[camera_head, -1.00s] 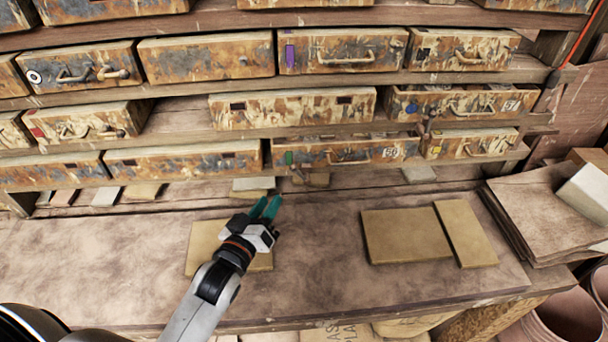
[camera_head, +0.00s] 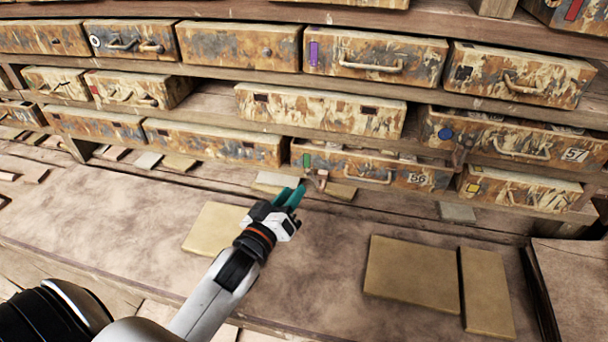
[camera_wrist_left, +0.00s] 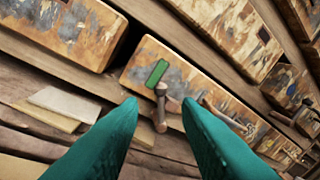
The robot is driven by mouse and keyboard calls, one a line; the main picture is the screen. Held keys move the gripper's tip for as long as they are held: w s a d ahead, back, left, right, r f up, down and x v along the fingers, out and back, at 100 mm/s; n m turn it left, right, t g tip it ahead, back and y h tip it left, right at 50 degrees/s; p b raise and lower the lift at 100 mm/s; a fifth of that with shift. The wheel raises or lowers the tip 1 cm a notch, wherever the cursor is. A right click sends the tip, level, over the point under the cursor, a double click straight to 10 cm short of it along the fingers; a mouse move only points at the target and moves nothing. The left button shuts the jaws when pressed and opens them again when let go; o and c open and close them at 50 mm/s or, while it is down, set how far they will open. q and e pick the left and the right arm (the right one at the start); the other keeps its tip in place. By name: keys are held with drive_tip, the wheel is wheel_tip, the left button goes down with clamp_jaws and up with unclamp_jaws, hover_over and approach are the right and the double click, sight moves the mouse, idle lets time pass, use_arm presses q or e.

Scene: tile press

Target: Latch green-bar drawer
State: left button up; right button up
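The green-bar drawer (camera_head: 345,163) has a rusty, mottled front in the lowest row. It bears a green bar (camera_head: 306,159) at its left, a curved handle (camera_head: 375,178) and a "56" label. A rusty brown latch piece (camera_head: 320,181) hangs at the lower left of its front; it also shows in the left wrist view (camera_wrist_left: 160,106), just below the green bar (camera_wrist_left: 157,73). My left gripper (camera_head: 291,194) has teal fingers spread apart and empty, just in front of and below the latch. In the left wrist view the latch appears between the fingertips, with no visible contact. My right gripper is out of view.
A closed-looking drawer (camera_head: 213,140) stands left of it and a yellow-marked drawer (camera_head: 520,188) right. A blue-dot drawer (camera_head: 515,140) is above right. Flat tiles (camera_head: 412,272) lie on the bench, one (camera_head: 216,228) beside my left wrist. Small tiles (camera_head: 276,181) lie under the drawers.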

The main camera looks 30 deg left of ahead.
sight(307, 174)
use_arm(q)
drive_tip(key=w+p, duration=0.1)
drive_tip(key=w, duration=0.5)
drive_tip(key=shift+w, duration=0.25)
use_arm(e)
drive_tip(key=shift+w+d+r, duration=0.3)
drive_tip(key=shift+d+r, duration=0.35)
use_arm(q)
drive_tip(key=shift+c, duration=0.2)
clamp_jaws()
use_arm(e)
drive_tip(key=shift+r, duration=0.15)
